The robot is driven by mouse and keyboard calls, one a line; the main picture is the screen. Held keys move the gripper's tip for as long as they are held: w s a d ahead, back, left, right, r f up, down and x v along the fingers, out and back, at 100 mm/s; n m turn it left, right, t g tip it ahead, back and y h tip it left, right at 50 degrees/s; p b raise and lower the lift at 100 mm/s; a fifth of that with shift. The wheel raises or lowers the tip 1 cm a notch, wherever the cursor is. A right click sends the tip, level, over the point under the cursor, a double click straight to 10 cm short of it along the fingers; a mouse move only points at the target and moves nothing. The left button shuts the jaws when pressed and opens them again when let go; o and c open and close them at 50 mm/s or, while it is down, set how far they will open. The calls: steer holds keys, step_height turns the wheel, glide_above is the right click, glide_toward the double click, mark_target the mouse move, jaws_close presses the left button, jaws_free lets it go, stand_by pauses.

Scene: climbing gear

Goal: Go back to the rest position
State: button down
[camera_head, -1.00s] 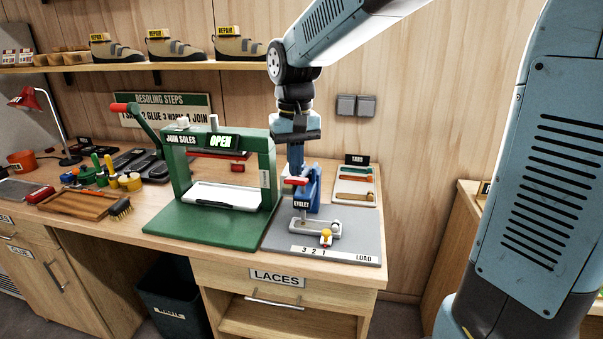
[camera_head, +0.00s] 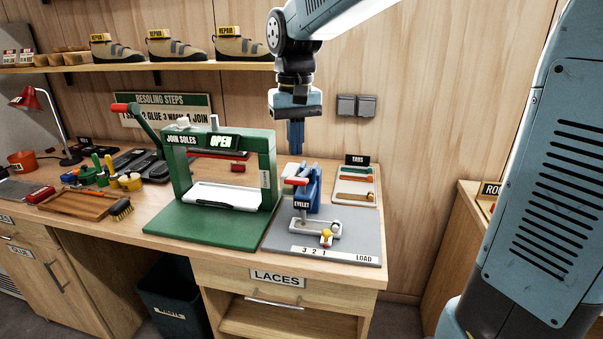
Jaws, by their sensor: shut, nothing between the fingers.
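My gripper (camera_head: 296,150) points straight down with its blue fingers together and nothing between them. It hangs in the air just above and behind the blue eyelet press (camera_head: 312,188), apart from it. The press stands on a grey base plate (camera_head: 350,240) marked 3 2 1 and LOAD, with a red-tipped lever at its top. A pale piece (camera_head: 300,228) lies under the press, with a small yellow and red part (camera_head: 326,238) at its front.
Left of the press stands the green sole-joining press (camera_head: 225,160), its sign reading OPEN. A tray of tabs (camera_head: 355,185) lies behind right. A shelf with shoes (camera_head: 170,46) runs along the wall. Brush (camera_head: 121,209), wooden tray and lamp (camera_head: 58,130) are at the left.

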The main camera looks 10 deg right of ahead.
steer(key=shift+d, duration=0.1)
steer(key=s+d+f+m+t, duration=0.1)
steer(key=s+d+t, duration=0.4)
steer(key=s+d, duration=1.1)
steer(key=shift+s+f+m+t, duration=0.3)
steer(key=shift+s+m, duration=0.15)
steer(key=shift+m, duration=0.05)
